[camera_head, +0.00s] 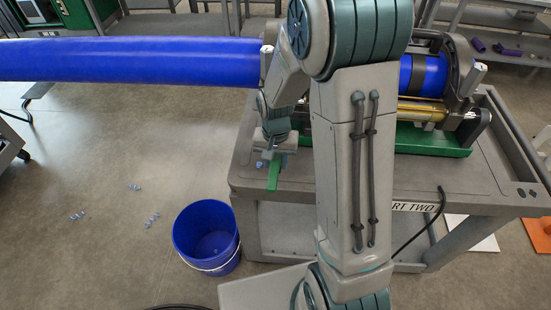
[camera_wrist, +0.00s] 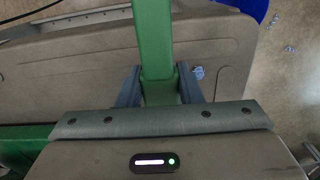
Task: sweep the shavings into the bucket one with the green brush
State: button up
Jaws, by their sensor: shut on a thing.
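My gripper (camera_head: 275,152) is shut on the green brush (camera_head: 273,176), at the cart's left front corner. The wrist view shows the brush's green handle (camera_wrist: 153,40) between my two fingers (camera_wrist: 160,88); its bristles cannot be made out. A small bluish shaving (camera_wrist: 198,72) lies on the cart top beside one finger; a bluish bit (camera_head: 260,164) also shows by the brush in the head view. The blue bucket (camera_head: 184,228) stands upright on the floor, left of the cart and below its edge.
The grey cart (camera_head: 285,196) carries a green-based fusion machine (camera_head: 430,140) clamping a long blue pipe (camera_head: 130,60) that reaches left. Loose shavings (camera_head: 152,219) lie on the floor left of the bucket. My arm hides the cart's middle. A black cable (camera_head: 430,215) hangs in front.

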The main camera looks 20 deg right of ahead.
jog(key=shift+w+a+f+b, duration=0.15)
jog(key=shift+f+b, duration=0.3)
jog(key=shift+f, duration=0.3)
jog(key=shift+a+f+b, duration=0.2)
jog(key=shift+f+b, duration=0.25)
jog(key=shift+f, duration=0.25)
jog(key=shift+w+a+f+b, duration=0.15)
jog(key=shift+f+b, duration=0.3)
jog(key=shift+f, duration=0.3)
jog(key=shift+w+a+r, duration=0.15)
jog(key=shift+a, duration=0.4)
jog(key=shift+w+a+p, duration=0.25)
jog(key=shift+w+a, duration=0.5)
jog(key=shift+a, duration=1.15)
jog(key=shift+w+a+p, duration=0.3)
jog(key=shift+w+a, duration=0.4)
jog(key=shift+a, duration=1.2)
jog(key=shift+w+a+p, duration=0.25)
jog(key=shift+w+a, duration=0.5)
jog(key=shift+a, duration=1.15)
jog(key=shift+r, duration=0.25)
jog(key=shift+s+d+r+p, duration=0.1)
jog(key=shift+d+r+p, duration=0.1)
jog(key=shift+r+p, duration=0.5)
jog(key=shift+s+d+r+p, duration=0.1)
jog(key=shift+d+r+p, duration=0.25)
jog(key=shift+r, duration=0.6)
jog(key=shift+s+d+r+p, duration=0.1)
jog(key=shift+r+p, duration=0.5)
jog(key=shift+r, duration=0.25)
